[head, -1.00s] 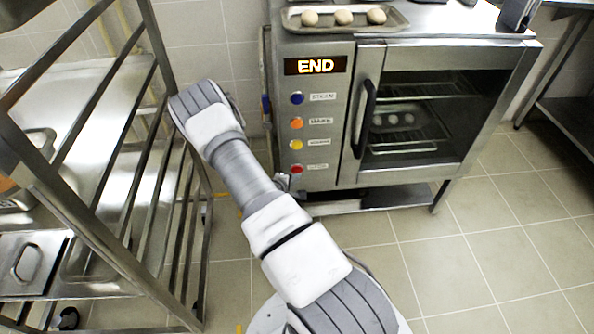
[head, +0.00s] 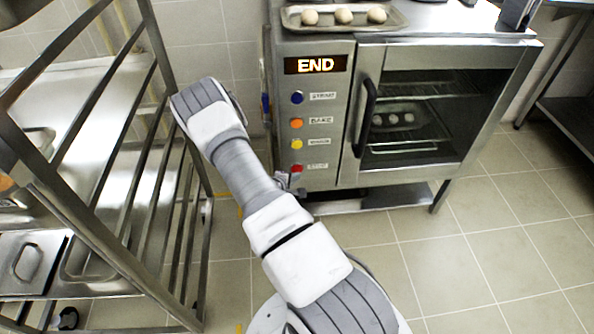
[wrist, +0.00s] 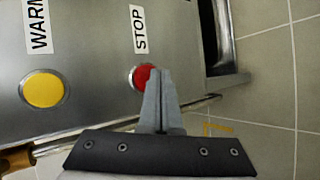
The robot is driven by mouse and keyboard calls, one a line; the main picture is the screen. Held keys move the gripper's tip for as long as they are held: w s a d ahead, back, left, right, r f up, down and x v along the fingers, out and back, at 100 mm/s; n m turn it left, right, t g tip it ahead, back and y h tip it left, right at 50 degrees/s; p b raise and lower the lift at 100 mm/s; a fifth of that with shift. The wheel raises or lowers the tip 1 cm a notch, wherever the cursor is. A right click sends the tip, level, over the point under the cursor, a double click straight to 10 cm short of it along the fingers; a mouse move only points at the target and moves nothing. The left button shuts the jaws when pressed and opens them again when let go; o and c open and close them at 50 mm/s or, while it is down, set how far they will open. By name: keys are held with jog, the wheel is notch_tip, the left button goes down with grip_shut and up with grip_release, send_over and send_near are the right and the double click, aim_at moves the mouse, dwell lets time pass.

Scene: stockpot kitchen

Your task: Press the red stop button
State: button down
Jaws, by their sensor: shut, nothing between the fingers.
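The red stop button (head: 297,168) is the lowest of the column of buttons on the oven's control panel. In the wrist view the red button (wrist: 142,76) sits beside the STOP label (wrist: 138,29), partly hidden behind my fingertips. My gripper (wrist: 160,72) is shut and empty, its tips over the right part of the button. I cannot tell whether they touch it. In the head view my gripper (head: 284,180) shows small at the panel's lower left, just beside the red button. The display (head: 316,65) reads END.
Blue (head: 297,98), orange (head: 296,123) and yellow (head: 297,144) buttons are above the red one. The oven door handle (head: 364,118) stands out to the right. A metal rack (head: 150,170) is close on the left. Floor to the right is clear.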

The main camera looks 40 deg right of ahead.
jog(key=shift+w+d, duration=0.3)
jog(key=shift+w, duration=0.25)
dwell(0.7)
jog(key=shift+s, duration=0.15)
jog(key=shift+s+a, duration=0.45)
jog(key=shift+s, duration=0.15)
jog(key=shift+s+a, duration=0.45)
jog(key=shift+s, duration=0.25)
jog(key=shift+s+a, duration=0.4)
jog(key=shift+s, duration=0.35)
jog(key=shift+s+a, duration=0.45)
jog(key=shift+s, duration=0.25)
jog(key=shift+r, duration=0.1)
